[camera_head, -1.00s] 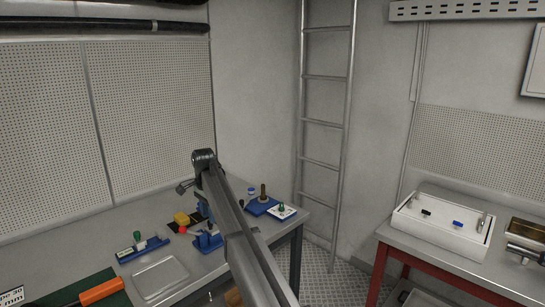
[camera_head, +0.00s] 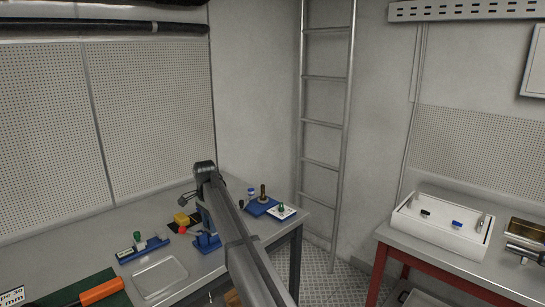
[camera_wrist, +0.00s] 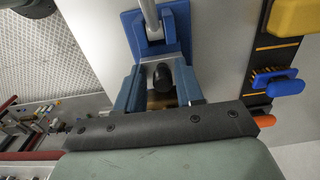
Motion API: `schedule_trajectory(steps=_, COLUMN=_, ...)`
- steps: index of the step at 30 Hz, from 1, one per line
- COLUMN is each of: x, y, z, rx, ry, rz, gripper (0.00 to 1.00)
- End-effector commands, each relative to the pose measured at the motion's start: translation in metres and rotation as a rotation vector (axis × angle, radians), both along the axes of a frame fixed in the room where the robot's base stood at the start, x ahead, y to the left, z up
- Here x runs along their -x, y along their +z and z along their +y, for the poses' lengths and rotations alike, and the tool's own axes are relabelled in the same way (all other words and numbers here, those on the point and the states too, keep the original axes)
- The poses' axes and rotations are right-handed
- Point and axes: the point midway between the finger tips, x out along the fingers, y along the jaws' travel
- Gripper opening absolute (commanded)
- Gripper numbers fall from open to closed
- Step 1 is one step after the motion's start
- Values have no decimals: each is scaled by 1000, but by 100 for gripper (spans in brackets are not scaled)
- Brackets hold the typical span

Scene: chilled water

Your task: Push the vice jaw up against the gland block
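A blue vice (camera_wrist: 124,96) stands on the bench and fills the middle of the wrist view. Between its side walls are pale metal faces, a black round-ended part (camera_wrist: 163,84) and a brass-coloured piece (camera_wrist: 158,104) below it. I cannot tell for certain which of these is the gland block or the moving jaw. My gripper's dark body (camera_wrist: 165,124) spans the lower wrist view, close over the vice. Its fingertips are not distinguishable, and contact with the jaw cannot be seen.
A yellow block (camera_head: 181,219), a blue holder with a green-topped item (camera_head: 138,238) and a clear tray (camera_head: 160,276) lie left of the vice. A blue stand with a brown peg (camera_head: 262,195) is to the right. The bench's right edge is near.

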Motion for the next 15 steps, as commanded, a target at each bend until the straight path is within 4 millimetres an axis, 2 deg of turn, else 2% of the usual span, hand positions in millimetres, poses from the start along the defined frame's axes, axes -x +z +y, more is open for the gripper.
schedule_trajectory(steps=1, x=1, y=-9, z=1, rx=0, ry=0, rz=4, gripper=15)
schedule_trajectory(steps=15, x=0, y=-9, z=2, rx=-3, ry=1, rz=3, gripper=12)
